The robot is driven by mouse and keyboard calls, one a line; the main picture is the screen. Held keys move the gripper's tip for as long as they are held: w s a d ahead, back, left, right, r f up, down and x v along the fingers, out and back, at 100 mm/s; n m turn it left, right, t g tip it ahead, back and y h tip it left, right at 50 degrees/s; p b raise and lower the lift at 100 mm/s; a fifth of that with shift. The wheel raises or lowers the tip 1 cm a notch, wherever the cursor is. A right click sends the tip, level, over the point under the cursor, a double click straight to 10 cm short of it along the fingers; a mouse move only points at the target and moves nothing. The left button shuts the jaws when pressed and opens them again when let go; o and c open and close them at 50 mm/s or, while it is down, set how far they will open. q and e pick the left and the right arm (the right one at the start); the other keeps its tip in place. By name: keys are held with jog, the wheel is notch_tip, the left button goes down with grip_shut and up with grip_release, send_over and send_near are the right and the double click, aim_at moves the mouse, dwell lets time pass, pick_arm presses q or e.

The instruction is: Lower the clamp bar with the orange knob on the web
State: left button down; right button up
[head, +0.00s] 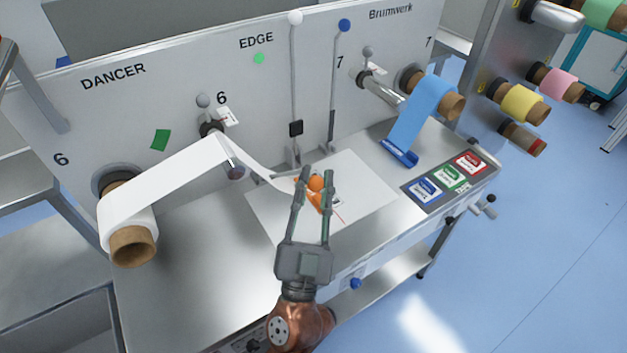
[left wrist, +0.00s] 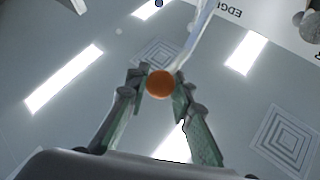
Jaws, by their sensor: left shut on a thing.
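The orange knob (head: 316,183) sits between the fingertips of my left gripper (head: 314,190), which is shut on it. In the left wrist view the knob (left wrist: 161,84) is a round orange ball between both fingers (left wrist: 160,90). An orange piece shows just below the knob between the fingers; the rest of the clamp bar is mostly hidden by the gripper. The white web (head: 165,182) runs from a roll at the left, over a roller, and down to the knob area above a pale sheet (head: 365,190) on the steel table. My right gripper is not seen.
Upright levers with a white knob (head: 295,18) and a blue knob (head: 344,25) stand behind my gripper. A blue roll (head: 424,105) hangs at the right. Coloured cards (head: 449,177) lie at the table's right end. The table's front left (head: 185,290) is clear.

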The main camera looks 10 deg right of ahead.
pick_arm(q)
jog(key=c, duration=1.7)
grip_release()
jog(key=shift+o, duration=0.2)
